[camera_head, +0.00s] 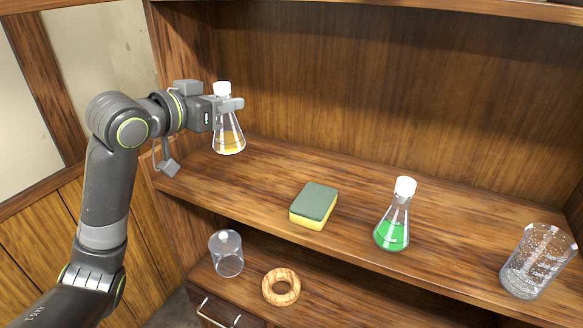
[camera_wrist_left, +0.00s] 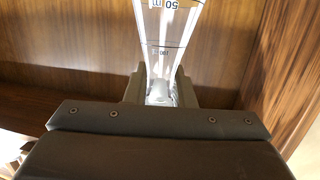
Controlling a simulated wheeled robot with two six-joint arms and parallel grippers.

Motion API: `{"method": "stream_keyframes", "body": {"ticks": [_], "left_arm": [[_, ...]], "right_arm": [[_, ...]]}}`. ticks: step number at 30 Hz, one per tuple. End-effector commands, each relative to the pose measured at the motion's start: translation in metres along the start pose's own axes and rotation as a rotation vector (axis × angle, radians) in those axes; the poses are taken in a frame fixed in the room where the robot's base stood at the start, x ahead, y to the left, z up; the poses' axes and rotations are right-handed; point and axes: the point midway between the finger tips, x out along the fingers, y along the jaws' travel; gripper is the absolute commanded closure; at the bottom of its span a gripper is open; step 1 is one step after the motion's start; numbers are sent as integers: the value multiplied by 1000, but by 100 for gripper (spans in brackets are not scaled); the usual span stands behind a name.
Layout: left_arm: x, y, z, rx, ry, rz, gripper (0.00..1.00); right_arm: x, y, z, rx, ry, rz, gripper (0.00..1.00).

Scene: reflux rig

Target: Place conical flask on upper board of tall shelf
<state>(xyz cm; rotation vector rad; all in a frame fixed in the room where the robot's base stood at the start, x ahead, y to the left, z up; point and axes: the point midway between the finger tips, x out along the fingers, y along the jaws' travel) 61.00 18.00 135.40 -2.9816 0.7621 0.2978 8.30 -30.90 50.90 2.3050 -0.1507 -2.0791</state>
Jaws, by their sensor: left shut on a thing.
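A conical flask (camera_head: 229,139) with yellow-orange liquid and a white stopper is upright at the left end of the upper board (camera_head: 262,165) of the wooden shelf. My left gripper (camera_head: 228,104) is shut on its neck, just below the stopper. The flask's base is over the board, at or very near its surface; I cannot tell whether it touches. In the left wrist view the flask's clear glass (camera_wrist_left: 168,30) with printed marks shows between the fingers (camera_wrist_left: 160,88). A second conical flask (camera_head: 392,232) with green liquid and a white stopper stands farther right on the board. My right gripper is not in view.
A green and yellow sponge (camera_head: 314,204) lies mid-board, and a glass beaker (camera_head: 536,262) stands at the right. The board between held flask and sponge is clear.

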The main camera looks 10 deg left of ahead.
Motion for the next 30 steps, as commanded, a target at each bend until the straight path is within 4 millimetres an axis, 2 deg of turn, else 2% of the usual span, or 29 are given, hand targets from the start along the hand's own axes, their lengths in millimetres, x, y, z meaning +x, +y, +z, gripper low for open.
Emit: {"method": "stream_keyframes", "body": {"ticks": [4, 9, 17, 24, 30], "left_arm": [[3, 0, 13, -3, -3, 2, 100], [8, 0, 39, -4, -3, 1, 100], [12, 0, 60, -2, -2, 0, 100], [18, 0, 90, -5, -3, 1, 100], [19, 0, 98, 0, 0, -1, 100]], "right_arm": [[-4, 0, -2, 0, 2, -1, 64], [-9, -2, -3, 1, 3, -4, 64], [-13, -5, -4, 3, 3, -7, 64], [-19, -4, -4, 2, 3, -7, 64], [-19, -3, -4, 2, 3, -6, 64]]}}
